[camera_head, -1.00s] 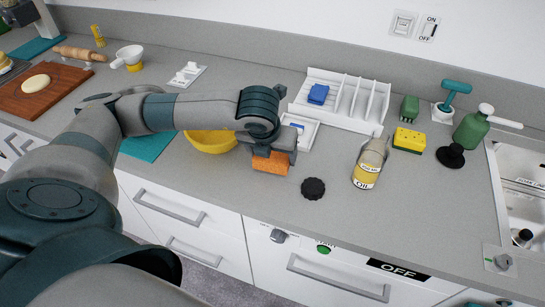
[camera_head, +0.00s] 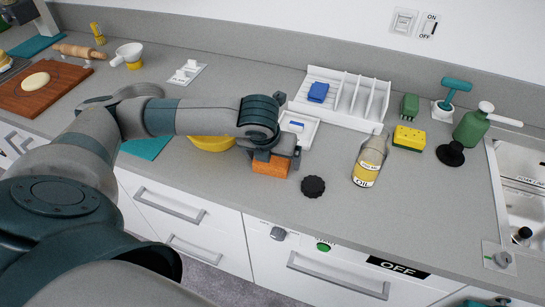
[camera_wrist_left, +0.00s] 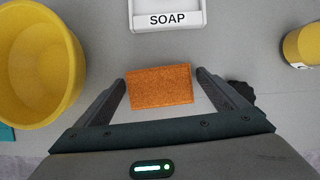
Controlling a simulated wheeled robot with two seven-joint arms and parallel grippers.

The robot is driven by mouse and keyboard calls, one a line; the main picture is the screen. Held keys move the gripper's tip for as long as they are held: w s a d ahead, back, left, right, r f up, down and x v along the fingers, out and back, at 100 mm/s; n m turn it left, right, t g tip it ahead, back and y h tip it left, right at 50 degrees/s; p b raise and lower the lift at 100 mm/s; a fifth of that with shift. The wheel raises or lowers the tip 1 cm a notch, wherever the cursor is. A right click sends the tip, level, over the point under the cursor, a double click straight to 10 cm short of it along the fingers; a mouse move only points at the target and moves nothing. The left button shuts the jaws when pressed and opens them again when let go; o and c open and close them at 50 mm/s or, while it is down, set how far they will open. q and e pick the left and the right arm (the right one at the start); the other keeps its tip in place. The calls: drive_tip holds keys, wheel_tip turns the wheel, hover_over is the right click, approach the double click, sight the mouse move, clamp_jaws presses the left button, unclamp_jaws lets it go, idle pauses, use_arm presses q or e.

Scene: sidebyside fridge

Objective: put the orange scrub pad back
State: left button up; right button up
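The orange scrub pad (camera_head: 270,170) lies on the grey counter near its front edge, partly hidden under my left gripper (camera_head: 272,160) in the head view. In the left wrist view the pad (camera_wrist_left: 160,85) sits between the tips of my left gripper (camera_wrist_left: 162,82). The fingers are spread on both sides of it, with a small gap on the right; the gripper looks open. A white rack (camera_head: 335,119) with upright dividers stands against the back wall, with a blue pad (camera_head: 318,92) at its left part. My right gripper is not in view.
A yellow bowl (camera_head: 212,143) is close on the left. A white soap tray (camera_wrist_left: 137,14) lies just behind the pad. A black scalloped disc (camera_head: 313,187), oil bottle (camera_head: 369,162) and yellow sponge (camera_head: 408,138) stand to the right. Counter is clear in front of the oil bottle.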

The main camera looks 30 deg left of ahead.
use_arm(q)
drive_tip(key=shift+r+p, duration=0.1)
drive_tip(key=shift+p, duration=0.65)
drive_tip(key=b+v, duration=0.3)
drive_tip(key=shift+w+a+r, duration=0.1)
drive_tip(key=shift+a+r, duration=0.15)
drive_tip(key=shift+r, duration=0.1)
drive_tip(key=shift+a+r, duration=0.15)
drive_tip(key=shift+r, duration=0.45)
drive_tip(key=b+v, duration=0.5)
drive_tip(key=v, duration=0.7)
drive_tip(key=shift+r, duration=0.2)
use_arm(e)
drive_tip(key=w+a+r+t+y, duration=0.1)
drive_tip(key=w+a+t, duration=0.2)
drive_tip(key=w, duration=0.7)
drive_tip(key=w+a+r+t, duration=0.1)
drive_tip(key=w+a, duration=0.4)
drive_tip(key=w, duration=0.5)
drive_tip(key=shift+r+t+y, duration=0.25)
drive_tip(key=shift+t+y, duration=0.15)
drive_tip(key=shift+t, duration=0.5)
